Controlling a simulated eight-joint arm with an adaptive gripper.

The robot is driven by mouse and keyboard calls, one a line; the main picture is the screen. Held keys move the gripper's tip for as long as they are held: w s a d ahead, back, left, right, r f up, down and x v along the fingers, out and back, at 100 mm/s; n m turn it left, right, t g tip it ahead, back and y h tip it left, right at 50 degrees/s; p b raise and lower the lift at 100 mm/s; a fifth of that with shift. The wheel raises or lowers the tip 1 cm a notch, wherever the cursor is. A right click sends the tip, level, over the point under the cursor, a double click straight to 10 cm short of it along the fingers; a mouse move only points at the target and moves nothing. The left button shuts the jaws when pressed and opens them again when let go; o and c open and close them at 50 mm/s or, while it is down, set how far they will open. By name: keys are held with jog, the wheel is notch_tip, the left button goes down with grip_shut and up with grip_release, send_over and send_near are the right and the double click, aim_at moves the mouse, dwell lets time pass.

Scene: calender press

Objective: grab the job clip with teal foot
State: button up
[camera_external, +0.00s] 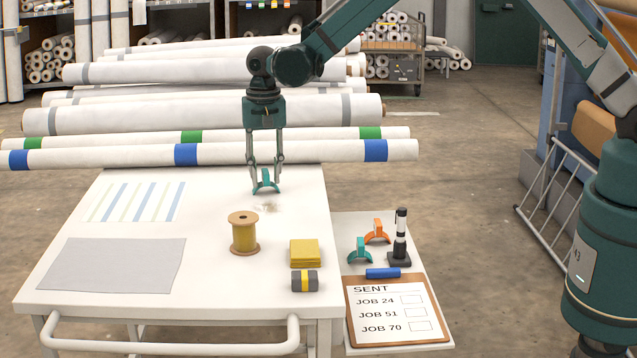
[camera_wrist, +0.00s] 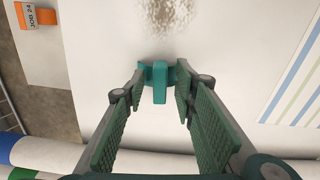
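A teal job clip (camera_external: 265,183) with an arched foot and an upright tab sits at the far end of the white table (camera_external: 215,270). In the wrist view the clip (camera_wrist: 159,82) lies between my fingertips. My gripper (camera_external: 265,187) points straight down around it, and it also shows in the wrist view (camera_wrist: 160,78). The fingers are apart, with a gap visible on each side of the tab. A second teal clip (camera_external: 359,250) and an orange clip (camera_external: 377,231) stand on the side shelf. The orange clip (camera_wrist: 38,15) reads JOB 24 in the wrist view.
Long white rolls (camera_external: 215,153) with blue and green bands lie just behind my gripper. A thread spool (camera_external: 243,233), yellow pad (camera_external: 305,253) and small grey-yellow block (camera_external: 305,281) stand nearer the front. The shelf holds a marker stand (camera_external: 400,240) and clipboard (camera_external: 394,310).

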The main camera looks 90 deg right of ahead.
aim_at(268, 172)
jog(key=c, duration=0.9)
jog(key=shift+o, duration=0.2)
jog(key=shift+r+p, duration=0.8)
jog(key=shift+r, duration=4.2)
